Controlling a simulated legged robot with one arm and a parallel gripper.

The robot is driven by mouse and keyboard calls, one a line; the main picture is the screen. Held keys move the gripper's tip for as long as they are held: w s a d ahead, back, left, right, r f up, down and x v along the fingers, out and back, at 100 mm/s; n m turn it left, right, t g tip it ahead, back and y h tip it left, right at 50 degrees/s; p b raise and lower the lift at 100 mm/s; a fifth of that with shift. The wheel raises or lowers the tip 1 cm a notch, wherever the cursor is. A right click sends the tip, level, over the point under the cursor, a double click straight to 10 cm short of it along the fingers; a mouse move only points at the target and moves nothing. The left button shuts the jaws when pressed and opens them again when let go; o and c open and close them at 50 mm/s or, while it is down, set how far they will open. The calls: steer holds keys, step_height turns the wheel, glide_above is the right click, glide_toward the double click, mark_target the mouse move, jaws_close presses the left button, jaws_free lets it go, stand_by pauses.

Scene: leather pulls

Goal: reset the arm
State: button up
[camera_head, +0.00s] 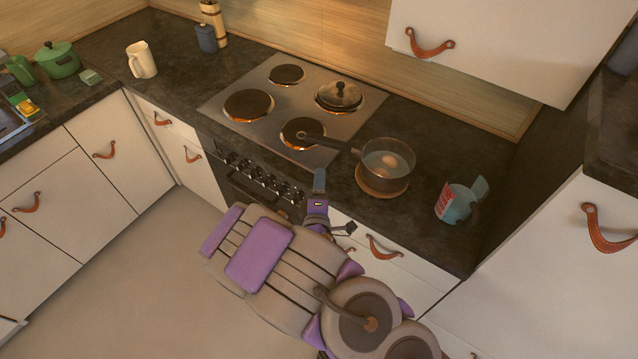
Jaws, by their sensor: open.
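My gripper (333,205) is at the end of my purple and beige arm, low in the middle of the view. It appears in front of the counter edge, between the oven's knobs and the drawers to their right. Its jaws are open and nothing shows between them. The arm reaches up from the bottom right, folded, and covers part of the drawer fronts and the floor.
A glass pot (388,160) on a round wooden board has its handle over the stove (330,125). A leather-pull drawer (384,247) is close to my gripper. The floor (120,290) at left is clear.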

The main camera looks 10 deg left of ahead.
steer(key=shift+s, duration=0.2)
steer(key=shift+w+d, duration=0.1)
steer(key=w+d+m+g+h, duration=0.1)
steer(key=d+m, duration=0.1)
steer(key=w+d+m+g+h, duration=0.1)
steer(key=d+m, duration=0.1)
steer(key=w+d+m+g+h, duration=0.1)
steer(key=d+m+g, duration=0.1)
steer(key=d+m, duration=0.1)
steer(key=shift+h, duration=0.4)
steer(key=s+d+r+m+g, duration=0.4)
steer(key=s+d+r+g, duration=0.1)
steer(key=s, duration=0.7)
steer(key=s+d+r+m+g, duration=0.4)
steer(key=s+d+r, duration=0.3)
steer(key=s, duration=0.6)
steer(key=s+d+r+m+g, duration=0.5)
steer(key=s+d, duration=0.4)
steer(key=s, duration=0.3)
steer(key=shift+s+r+g, duration=0.25)
steer(key=shift+r+g, duration=0.2)
steer(key=shift+g, duration=0.35)
steer(key=shift+o, duration=0.3)
steer(key=shift+a, duration=0.1)
